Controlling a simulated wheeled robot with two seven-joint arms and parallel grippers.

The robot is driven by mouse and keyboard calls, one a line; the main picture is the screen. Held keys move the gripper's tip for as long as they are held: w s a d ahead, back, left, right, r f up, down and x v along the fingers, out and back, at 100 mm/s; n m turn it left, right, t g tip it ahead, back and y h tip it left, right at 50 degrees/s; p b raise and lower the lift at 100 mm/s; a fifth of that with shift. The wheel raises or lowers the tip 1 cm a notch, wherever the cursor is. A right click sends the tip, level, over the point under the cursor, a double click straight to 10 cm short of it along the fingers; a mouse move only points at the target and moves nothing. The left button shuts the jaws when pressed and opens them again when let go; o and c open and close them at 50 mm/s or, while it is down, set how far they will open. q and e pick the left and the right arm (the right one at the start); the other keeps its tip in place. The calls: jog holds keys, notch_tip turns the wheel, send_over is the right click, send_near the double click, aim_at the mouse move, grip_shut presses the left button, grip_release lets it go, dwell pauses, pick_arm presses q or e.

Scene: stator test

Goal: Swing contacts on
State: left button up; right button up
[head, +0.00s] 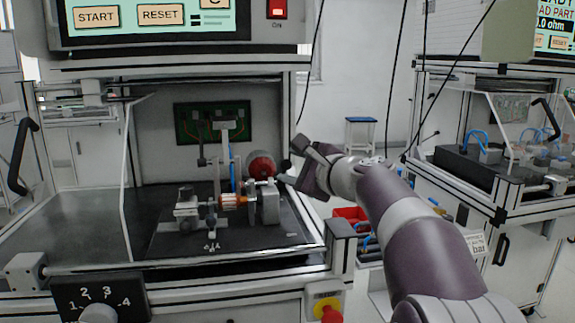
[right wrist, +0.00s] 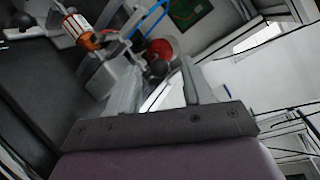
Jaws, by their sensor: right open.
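The test fixture on the dark base plate (head: 165,240) holds a stator (head: 233,201) with orange-copper windings, lying between grey metal blocks. The stator also shows at the upper left of the right wrist view (right wrist: 84,35). A red round part (head: 262,165) stands behind the right block. In the right wrist view a black ball knob (right wrist: 157,69) appears in front of the red part, between my finger lines. My right gripper (head: 291,165) is open at the right side of the fixture, close to the knob. I cannot tell whether they touch. The contacts are too small to make out. My left gripper is not in view.
A green circuit board (head: 213,122) is on the cabinet's back wall. A control panel with START and RESET (head: 135,17) hangs above. A rotary selector (head: 98,313) and a red emergency button (head: 327,309) sit in front. Another bench (head: 500,190) stands at the right.

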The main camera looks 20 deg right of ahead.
jog(key=v, duration=0.9)
jog(key=shift+s, duration=0.35)
